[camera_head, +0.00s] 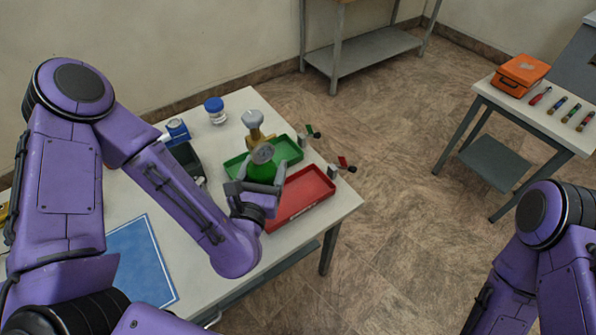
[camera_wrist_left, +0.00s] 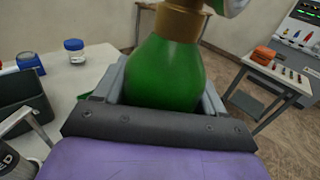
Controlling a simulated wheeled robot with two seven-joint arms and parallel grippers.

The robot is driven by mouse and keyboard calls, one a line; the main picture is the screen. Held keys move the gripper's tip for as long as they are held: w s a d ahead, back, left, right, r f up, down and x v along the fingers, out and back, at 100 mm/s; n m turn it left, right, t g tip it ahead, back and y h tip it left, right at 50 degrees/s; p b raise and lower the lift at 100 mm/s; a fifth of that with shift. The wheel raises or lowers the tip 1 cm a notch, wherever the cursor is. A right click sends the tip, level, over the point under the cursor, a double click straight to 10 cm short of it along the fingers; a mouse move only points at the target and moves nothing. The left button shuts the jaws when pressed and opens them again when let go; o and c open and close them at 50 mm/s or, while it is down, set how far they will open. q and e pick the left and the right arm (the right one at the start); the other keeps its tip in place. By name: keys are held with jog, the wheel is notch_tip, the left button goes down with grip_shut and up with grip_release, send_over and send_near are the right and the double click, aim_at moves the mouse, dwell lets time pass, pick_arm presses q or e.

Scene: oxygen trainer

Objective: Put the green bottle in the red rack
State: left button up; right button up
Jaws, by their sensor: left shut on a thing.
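The green bottle (camera_wrist_left: 165,72) has a brass-coloured neck and fills the middle of the left wrist view, between the fingers. My left gripper (camera_head: 262,186) is shut on it. In the head view the green bottle (camera_head: 259,170) is partly hidden by the fingers and seems to be above the trays. The red rack (camera_head: 309,192) is a shallow red tray at the table's right edge, just right of and beside the gripper. Its left part is hidden by my gripper. My right gripper is not in view; only part of that arm shows at the lower right.
A green tray (camera_head: 287,150) lies behind the red one. Small valves (camera_head: 343,164) stand at the table's right edge. A black bin (camera_head: 186,157), a blue-lidded jar (camera_head: 215,111) and a blue mat (camera_head: 133,262) are on the table. A side table with an orange toolbox (camera_head: 520,75) stands apart at right.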

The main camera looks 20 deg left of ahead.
pick_arm(q)
jog(key=f+b, duration=0.1)
jog(key=b, duration=0.1)
jog(key=f+b, duration=0.1)
jog(key=b, duration=0.1)
jog(key=shift+w+d+f, duration=0.15)
jog(key=shift+w+d, duration=0.05)
jog(key=shift+w, duration=0.15)
jog(key=b, duration=0.2)
jog(key=s+b, duration=0.1)
jog(key=b, duration=0.1)
jog(key=shift+s+r, duration=0.2)
jog(key=shift+r, duration=0.15)
jog(key=w+d+f+p, duration=0.2)
jog(key=w+f+p, duration=0.1)
jog(key=w+f, duration=0.7)
jog(key=shift+w+f, duration=0.3)
jog(key=shift+w, duration=0.2)
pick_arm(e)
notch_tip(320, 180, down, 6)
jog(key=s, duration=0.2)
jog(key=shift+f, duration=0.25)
pick_arm(q)
jog(key=shift+f, duration=0.15)
jog(key=o, duration=1.6)
jog(key=shift+a+f, duration=0.1)
jog(key=shift+o, duration=0.2)
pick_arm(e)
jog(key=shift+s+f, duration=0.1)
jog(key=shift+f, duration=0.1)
